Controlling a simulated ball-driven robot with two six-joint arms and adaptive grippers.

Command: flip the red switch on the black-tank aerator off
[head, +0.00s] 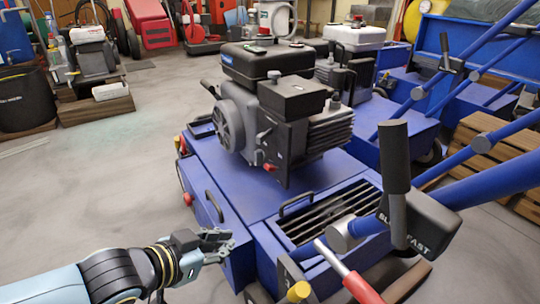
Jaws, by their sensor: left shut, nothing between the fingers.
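The black-tank aerator (245,185) is a blue machine in the middle of the head view. Its engine carries a black tank (268,62) on top. A small red part (268,167), which looks like the switch, sits low on the engine's near side; its on or off position is too small to tell. My left gripper (228,243) is shut and empty. It is at the lower left, beside the aerator's blue body and lower in the picture than the red part, clearly apart from it. My right gripper is not in view.
A white-tank aerator (355,36) stands behind to the right. Blue handle bars (470,190) and a black lever (394,158) cross the right side. More red knobs (187,198) sit on the aerator's left side. Grey floor (90,160) is free at left.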

